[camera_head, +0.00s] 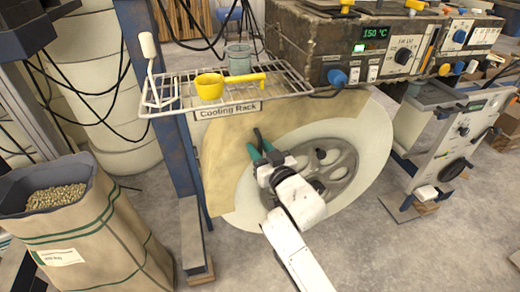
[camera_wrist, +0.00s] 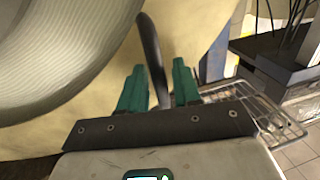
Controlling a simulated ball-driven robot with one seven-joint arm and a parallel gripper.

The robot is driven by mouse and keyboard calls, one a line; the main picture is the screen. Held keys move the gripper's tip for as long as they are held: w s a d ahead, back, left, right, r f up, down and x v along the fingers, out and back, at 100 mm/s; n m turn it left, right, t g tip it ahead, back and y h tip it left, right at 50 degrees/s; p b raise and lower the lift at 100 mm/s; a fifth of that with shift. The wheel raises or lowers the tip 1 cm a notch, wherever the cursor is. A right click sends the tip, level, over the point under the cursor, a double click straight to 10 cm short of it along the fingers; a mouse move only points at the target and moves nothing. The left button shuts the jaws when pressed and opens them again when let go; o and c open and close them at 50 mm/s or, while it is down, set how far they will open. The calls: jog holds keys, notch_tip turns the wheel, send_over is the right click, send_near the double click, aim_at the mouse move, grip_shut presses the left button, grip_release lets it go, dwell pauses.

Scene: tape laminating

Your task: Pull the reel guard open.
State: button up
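The reel guard (camera_head: 228,137) is a tan curved panel over the upper left of a large cream reel (camera_head: 365,150) with a grey spoked hub (camera_head: 335,165). In the wrist view the guard (camera_wrist: 205,25) fills the middle behind the fingers. A dark curved handle (camera_wrist: 150,45) stands up from the guard; its tip shows in the head view (camera_head: 258,134). My gripper (camera_head: 259,155) is at the handle, its teal fingers apart. In the wrist view the handle runs between the two fingers (camera_wrist: 160,85), with a gap visible on the right side. Contact on the left is unclear.
A wire cooling rack (camera_head: 175,90) with a yellow pot (camera_head: 210,87) juts out above the guard. A blue post (camera_head: 165,100) stands left of it, and a sack of pellets (camera_head: 90,220) stands at lower left. The control box (camera_head: 330,45) is above the reel.

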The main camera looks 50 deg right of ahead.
grip_shut()
jog(key=shift+a+f, duration=0.1)
dwell(0.4)
jog(key=w+a+m+g+h+b, duration=0.3)
jog(key=w+a+b, duration=0.2)
jog(key=a+b, duration=0.3)
jog(key=w+a+m+g+h+b, duration=0.2)
jog(key=a+b, duration=0.6)
jog(key=a, duration=0.8)
jog(key=shift+w+a+m+g+h+b, duration=0.2)
jog(key=shift+w+m+g+h+b, duration=0.25)
jog(key=shift+w+h, duration=1.1)
jog(key=shift+w+y, duration=0.35)
